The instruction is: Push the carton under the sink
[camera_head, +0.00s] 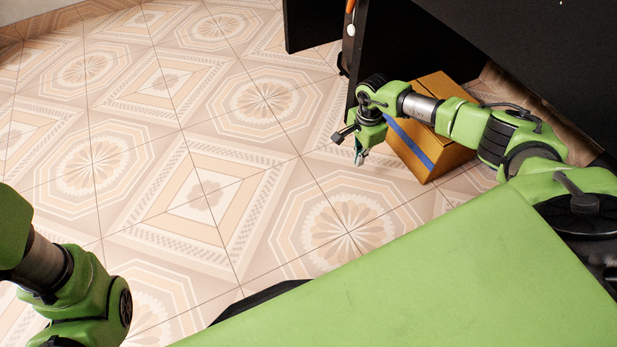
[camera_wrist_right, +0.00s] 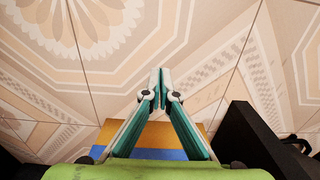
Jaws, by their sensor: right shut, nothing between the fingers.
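The carton (camera_head: 426,164) is a brown-orange box with a blue stripe. It stands on the floor at the right of the head view, beside the dark cabinet, partly hidden behind my right arm. My right gripper (camera_head: 360,158) points down just left of the carton; in the wrist view its fingertips (camera_wrist_right: 160,72) meet, shut and empty. In that view part of the carton (camera_wrist_right: 188,132), with its blue stripe, shows below and between the fingers. I cannot tell whether the gripper touches it. Part of my left arm is at the lower left; its gripper is not visible.
The dark cabinet (camera_head: 395,50) has an open space beneath its top, with its panel edge close to my right gripper. Another dark panel (camera_head: 310,25) stands further back. The patterned tile floor (camera_head: 190,130) is clear on the left and in the middle.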

